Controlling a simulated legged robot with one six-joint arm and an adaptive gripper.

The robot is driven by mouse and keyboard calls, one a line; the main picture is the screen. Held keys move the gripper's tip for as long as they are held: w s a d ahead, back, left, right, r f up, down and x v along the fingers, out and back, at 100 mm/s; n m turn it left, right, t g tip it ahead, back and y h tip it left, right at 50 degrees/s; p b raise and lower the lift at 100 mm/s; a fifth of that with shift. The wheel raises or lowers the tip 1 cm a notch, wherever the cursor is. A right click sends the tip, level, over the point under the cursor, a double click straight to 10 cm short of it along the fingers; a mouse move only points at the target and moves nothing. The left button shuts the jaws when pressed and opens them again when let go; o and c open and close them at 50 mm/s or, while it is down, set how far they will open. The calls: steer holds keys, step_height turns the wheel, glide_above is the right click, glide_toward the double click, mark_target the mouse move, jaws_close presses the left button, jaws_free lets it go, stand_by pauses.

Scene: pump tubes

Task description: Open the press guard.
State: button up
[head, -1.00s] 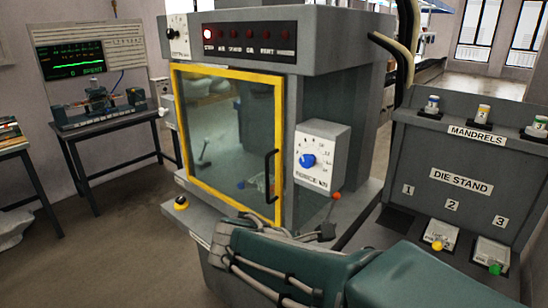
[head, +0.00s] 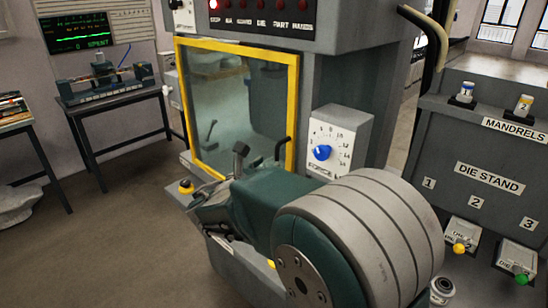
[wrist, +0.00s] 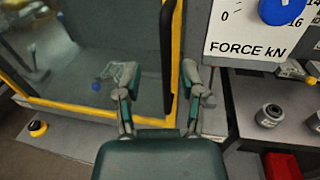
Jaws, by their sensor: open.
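The press guard (head: 235,90) is a glass panel in a yellow frame on the front of the grey press. It looks closed. It also fills the left of the wrist view (wrist: 80,60). Its black vertical handle (wrist: 167,50) is on the right side of the frame; in the head view only its upper part (head: 281,148) shows. My gripper (wrist: 159,76) is open and empty, fingers pointing at the guard. In the wrist view the handle appears between the two fingertips, nearer the right one. I cannot tell how far ahead it is or whether they touch.
A force dial box (head: 336,143) stands out just right of the guard. The die stand (head: 489,175) is close on the right. A bench (head: 112,92) stands at left, with open floor before it.

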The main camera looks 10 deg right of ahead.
mark_target(277, 157)
steer(key=x, duration=0.4)
steer(key=shift+d, duration=0.55)
steer(key=shift+a, duration=0.45)
steer(key=c, duration=0.4)
jaws_close()
steer(key=shift+r, duration=0.1)
